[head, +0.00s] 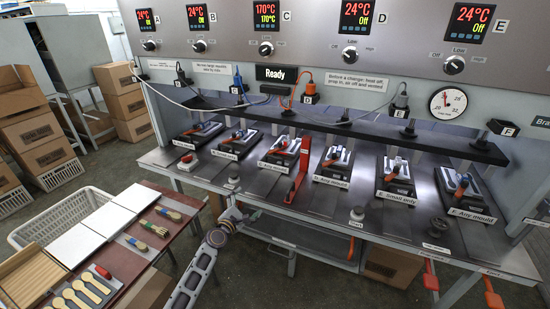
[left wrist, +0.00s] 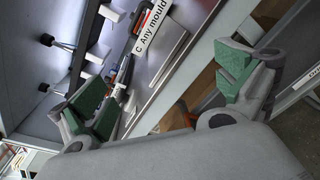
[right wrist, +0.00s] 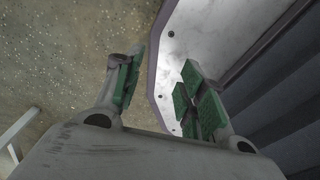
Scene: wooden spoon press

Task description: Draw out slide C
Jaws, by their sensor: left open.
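Slide C (head: 270,167), a dark plate with a white "C Any mould" label on its front edge, sits in the third bay of the press. It holds a mould with orange and blue parts (head: 281,147). In the left wrist view the label of slide C (left wrist: 152,27) lies beyond the fingers, at the top. My left gripper (head: 237,214) is open and empty, below and in front of the bench edge, apart from slide C. Its green-padded fingers are spread wide in the left wrist view (left wrist: 165,88). My right gripper (right wrist: 162,92) is open and empty beside a pale panel; it is outside the head view.
A red upright bracket (head: 299,176) stands just right of slide C. Neighbouring slides B (head: 226,152) and D (head: 332,183) flank it. A side table with spoons (head: 85,292) and a white crate (head: 75,208) are at left. The C display reads 170°C.

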